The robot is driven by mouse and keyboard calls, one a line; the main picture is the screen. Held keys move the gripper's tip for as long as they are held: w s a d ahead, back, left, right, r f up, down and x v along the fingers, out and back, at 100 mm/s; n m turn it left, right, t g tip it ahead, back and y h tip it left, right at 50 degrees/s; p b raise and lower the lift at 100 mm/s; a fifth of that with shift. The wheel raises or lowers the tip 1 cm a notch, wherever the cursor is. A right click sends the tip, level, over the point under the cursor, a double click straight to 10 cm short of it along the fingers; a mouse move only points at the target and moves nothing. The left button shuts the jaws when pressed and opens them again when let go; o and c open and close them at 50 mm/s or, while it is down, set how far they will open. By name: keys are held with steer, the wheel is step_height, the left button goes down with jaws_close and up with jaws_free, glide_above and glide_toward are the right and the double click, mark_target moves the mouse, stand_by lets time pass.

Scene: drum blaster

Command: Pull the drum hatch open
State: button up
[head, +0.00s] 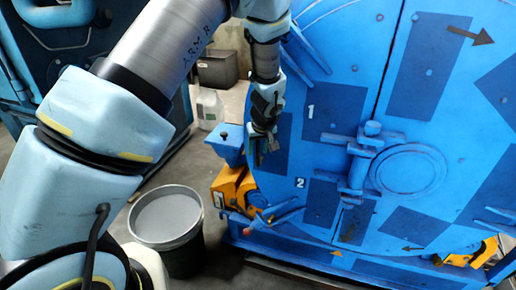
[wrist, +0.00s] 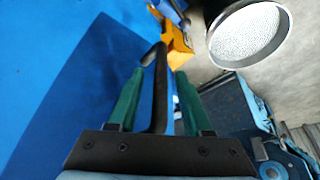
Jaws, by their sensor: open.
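The blue drum front (head: 345,90) fills the right of the head view, with a vertical seam and the numbers 1 and 2 on it. I take it to be the drum hatch. A latch-like fitting (head: 365,155) and a round disc (head: 408,170) sit on it. My gripper (head: 264,145) points down at its left edge. In the wrist view, my gripper (wrist: 160,82) has two green fingers standing apart. A dark bent bar (wrist: 159,95) shows between them, beside the blue drum surface (wrist: 50,90). I cannot tell whether either finger touches the bar.
A bucket of pale grains (head: 168,222) stands on the floor left of the drum; it also shows in the wrist view (wrist: 248,35). A yellow bracket (head: 232,188) is below my gripper. A clear jug (head: 209,108) and a grey bin (head: 217,68) stand behind.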

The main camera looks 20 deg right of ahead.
jaws_close()
stand_by(1.4)
